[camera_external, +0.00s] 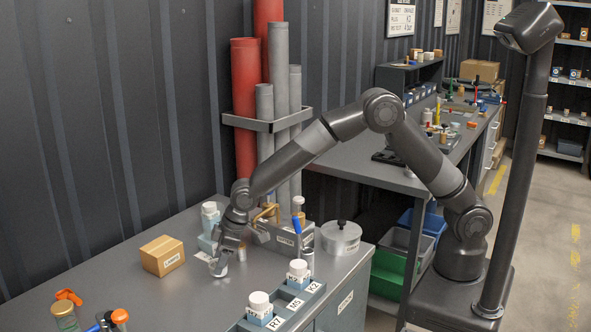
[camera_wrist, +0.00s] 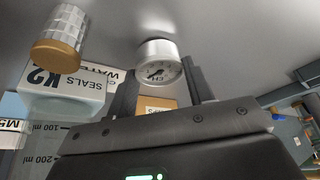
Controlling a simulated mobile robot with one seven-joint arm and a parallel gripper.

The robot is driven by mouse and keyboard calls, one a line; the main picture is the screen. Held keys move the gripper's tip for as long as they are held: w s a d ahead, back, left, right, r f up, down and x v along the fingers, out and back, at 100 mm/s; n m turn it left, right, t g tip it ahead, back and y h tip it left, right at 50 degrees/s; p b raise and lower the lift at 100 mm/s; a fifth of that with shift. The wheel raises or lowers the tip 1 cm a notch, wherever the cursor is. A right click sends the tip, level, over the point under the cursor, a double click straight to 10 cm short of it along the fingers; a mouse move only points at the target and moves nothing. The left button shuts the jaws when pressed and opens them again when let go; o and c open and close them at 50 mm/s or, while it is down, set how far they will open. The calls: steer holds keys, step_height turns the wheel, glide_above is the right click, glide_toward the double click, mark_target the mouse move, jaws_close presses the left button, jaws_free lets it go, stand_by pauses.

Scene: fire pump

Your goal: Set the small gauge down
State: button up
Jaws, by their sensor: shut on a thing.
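The small gauge (camera_wrist: 158,66) is round, with a silver rim and a white dial with dark marks. In the wrist view it sits between the two fingers of my gripper (camera_wrist: 160,82), dial facing the camera. In the external view my gripper (camera_external: 217,262) points down low over the grey bench, and the gauge (camera_external: 218,269) shows small at the fingertips. The gauge is at or just above the bench top; I cannot tell whether it touches. The fingers hide part of it.
A cardboard box (camera_external: 162,256) stands left of my gripper. A white-capped bottle (camera_external: 210,214) stands close behind. A grey tool holder (camera_external: 285,236) and a round lidded tin (camera_external: 341,238) are to the right. A rack (camera_external: 285,309) with labelled bottles is in front. Bench left of the gripper's front is clear.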

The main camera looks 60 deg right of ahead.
steer(key=shift+f, duration=0.15)
steer(key=o, duration=1)
steer(key=shift+o, duration=0.2)
steer(key=v, duration=1.2)
steer(key=shift+r, duration=0.2)
